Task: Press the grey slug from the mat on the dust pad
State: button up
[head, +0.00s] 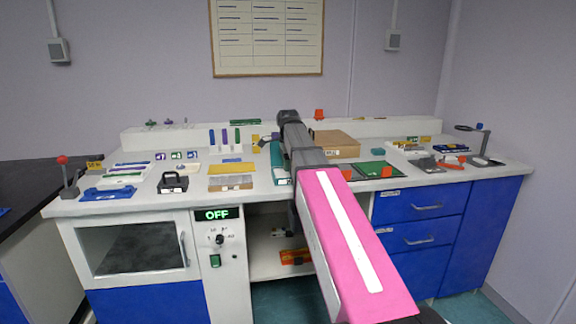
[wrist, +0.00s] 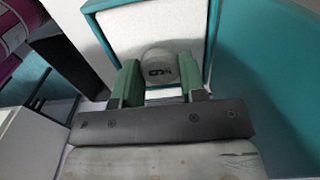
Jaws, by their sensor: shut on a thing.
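The grey slug (wrist: 158,66), a short cylinder with a dark figure on its end, sits between the green fingertips of my gripper (wrist: 161,84) in the wrist view. My gripper is shut on it. A white pad in a teal frame (wrist: 150,30), which looks like the dust pad, lies right beyond the slug. I cannot tell whether the slug touches it. In the head view, a teal-sided piece (head: 277,160) stands beside my arm, which hides my gripper there. A green mat (head: 366,174) lies on the bench to the right.
A large teal surface (wrist: 275,60) stands close on the right in the wrist view. In the head view, a cardboard box (head: 337,146) stands behind the mat. A black-handled item (head: 172,183) and colored strips lie left on the white bench.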

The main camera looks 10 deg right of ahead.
jog(key=shift+f, duration=0.6)
dwell(1.6)
jog(key=shift+r, duration=3.55)
